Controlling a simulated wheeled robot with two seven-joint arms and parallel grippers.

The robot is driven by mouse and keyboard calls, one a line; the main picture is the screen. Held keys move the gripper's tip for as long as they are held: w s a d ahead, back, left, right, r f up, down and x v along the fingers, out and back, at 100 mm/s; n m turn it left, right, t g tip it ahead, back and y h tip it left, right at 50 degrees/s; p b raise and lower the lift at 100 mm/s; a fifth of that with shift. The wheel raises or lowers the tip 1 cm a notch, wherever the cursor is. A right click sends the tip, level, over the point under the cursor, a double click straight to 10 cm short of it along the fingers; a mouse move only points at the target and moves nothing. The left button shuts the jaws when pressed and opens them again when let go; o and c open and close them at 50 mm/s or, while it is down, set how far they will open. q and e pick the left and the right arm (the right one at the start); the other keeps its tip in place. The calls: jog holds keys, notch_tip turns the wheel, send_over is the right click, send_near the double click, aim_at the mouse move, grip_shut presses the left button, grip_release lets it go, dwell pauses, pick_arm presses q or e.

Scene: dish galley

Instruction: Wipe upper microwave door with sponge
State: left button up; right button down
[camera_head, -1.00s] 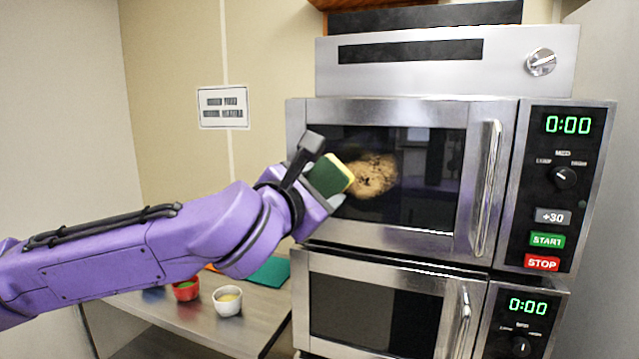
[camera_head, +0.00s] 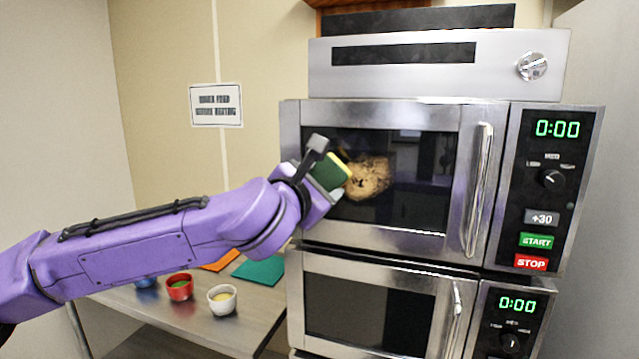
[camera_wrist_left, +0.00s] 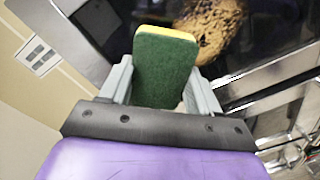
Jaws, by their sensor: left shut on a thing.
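My left gripper (camera_head: 318,184) is shut on a green and yellow sponge (camera_head: 330,171), in front of the left part of the upper microwave door (camera_head: 420,160). In the left wrist view the sponge (camera_wrist_left: 165,68) stands up between the two grey fingers of the gripper (camera_wrist_left: 160,90). A brown, speckled stain (camera_head: 368,178) shows on the dark door window, just right of the sponge. The stain also shows in the left wrist view (camera_wrist_left: 212,28). I cannot tell whether the sponge touches the glass. My right gripper is in neither view.
The door handle (camera_head: 478,190) stands out at the door's right, beside the control panel (camera_head: 545,190). A lower microwave (camera_head: 370,312) sits below. A steel table (camera_head: 180,325) at the left bears a red bowl (camera_head: 180,287), a white bowl (camera_head: 222,299) and a teal cloth (camera_head: 262,271).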

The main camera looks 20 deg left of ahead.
pick_arm(q)
jog(key=shift+w, duration=0.8)
